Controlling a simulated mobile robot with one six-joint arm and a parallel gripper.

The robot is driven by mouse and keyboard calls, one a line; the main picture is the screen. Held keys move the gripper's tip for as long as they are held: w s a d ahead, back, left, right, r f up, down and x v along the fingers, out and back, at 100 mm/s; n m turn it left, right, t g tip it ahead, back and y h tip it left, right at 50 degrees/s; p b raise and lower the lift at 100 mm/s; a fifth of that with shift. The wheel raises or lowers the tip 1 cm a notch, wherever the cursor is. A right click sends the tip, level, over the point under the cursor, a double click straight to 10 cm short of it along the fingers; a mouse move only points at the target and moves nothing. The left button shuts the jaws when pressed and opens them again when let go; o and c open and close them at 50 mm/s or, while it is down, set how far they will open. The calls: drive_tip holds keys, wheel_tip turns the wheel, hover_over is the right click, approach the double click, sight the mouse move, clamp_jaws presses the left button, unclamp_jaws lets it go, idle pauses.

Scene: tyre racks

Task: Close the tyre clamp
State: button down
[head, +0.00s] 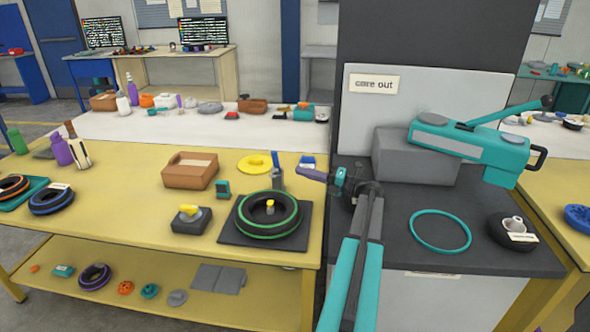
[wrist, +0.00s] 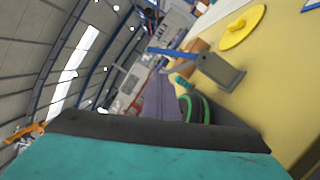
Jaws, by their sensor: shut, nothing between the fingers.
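The tyre clamp is a small grey block (head: 278,180) with a blue lever (head: 275,159) that stands up from it, at the back edge of the black mat. In the wrist view the grey block (wrist: 219,71) and blue lever (wrist: 178,53) lie beyond my fingertips. A black tyre with a green stripe (head: 247,231) lies flat on the mat in front of the clamp; part of it shows in the wrist view (wrist: 187,108). My gripper (head: 301,171), with purple-grey fingers (wrist: 160,97), is shut and empty. It points left, just right of the clamp, and appears apart from it.
A yellow disc (head: 255,164), a brown box (head: 188,176) and a dark block with a yellow knob (head: 191,222) stand on the yellow table (head: 130,230). A teal-and-grey machine (head: 470,143) and a teal ring (head: 440,248) are on the dark bench at right.

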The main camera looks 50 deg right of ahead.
sight(278, 164)
drive_tip(key=f+p+x, duration=0.1)
drive_tip(key=p+x, duration=0.1)
drive_tip(key=x, duration=0.7)
drive_tip(key=shift+w+r, duration=0.3)
drive_tip(key=shift+r, duration=0.15)
drive_tip(key=shift+w+a+r+p, duration=0.1)
drive_tip(key=shift+w+a+p, duration=0.1)
drive_tip(key=shift+a+p, duration=0.1)
